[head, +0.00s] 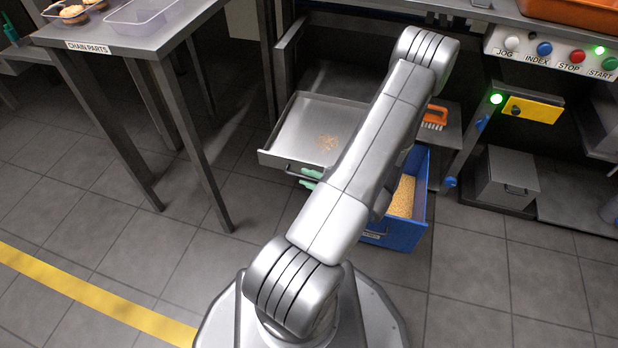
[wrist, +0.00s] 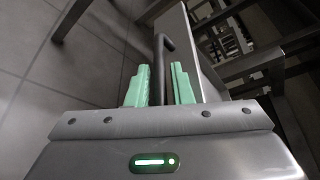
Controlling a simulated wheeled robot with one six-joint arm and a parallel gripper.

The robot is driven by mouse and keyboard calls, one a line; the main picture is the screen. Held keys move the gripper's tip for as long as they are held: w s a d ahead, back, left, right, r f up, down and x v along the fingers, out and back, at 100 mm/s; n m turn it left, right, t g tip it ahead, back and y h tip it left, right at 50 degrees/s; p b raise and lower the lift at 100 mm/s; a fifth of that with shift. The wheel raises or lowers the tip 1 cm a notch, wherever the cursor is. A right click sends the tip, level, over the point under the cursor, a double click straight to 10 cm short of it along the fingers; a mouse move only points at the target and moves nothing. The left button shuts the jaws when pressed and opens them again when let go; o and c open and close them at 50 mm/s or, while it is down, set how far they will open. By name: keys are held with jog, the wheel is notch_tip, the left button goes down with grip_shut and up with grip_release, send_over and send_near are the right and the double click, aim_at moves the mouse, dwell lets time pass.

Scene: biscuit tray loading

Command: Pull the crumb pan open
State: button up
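The crumb pan (head: 307,125) is a shallow grey metal tray, standing out of the frame under the machine, with a small heap of tan crumbs inside. Its dark bar handle is on the front wall; in the wrist view the handle (wrist: 159,50) runs between my green fingers. My gripper (head: 305,179) is at the pan's front, partly hidden behind my arm. In the wrist view my gripper (wrist: 160,85) looks open, with a narrow gap between the bar and each finger. The pan's front wall (wrist: 187,50) shows beside the right finger.
A blue bin (head: 400,236) of yellowish crumbs stands on the floor below the pan, partly behind my arm. An orange brush (head: 434,117) lies on a shelf at right. A table (head: 130,42) marked CHAIN PARTS stands at left. Floor in front of the pan is clear.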

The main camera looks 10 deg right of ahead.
jog(key=p+v, duration=0.3)
jog(key=v, duration=1.1)
jog(key=shift+p, duration=0.3)
jog(key=shift+w+a, duration=0.1)
jog(key=shift+w, duration=0.05)
jog(key=b+x, duration=0.3)
jog(key=x, duration=0.9)
jog(key=shift+a+f, duration=0.1)
jog(key=shift+b+x, duration=0.3)
jog(key=shift+x, duration=0.5)
jog(key=shift+w, duration=0.1)
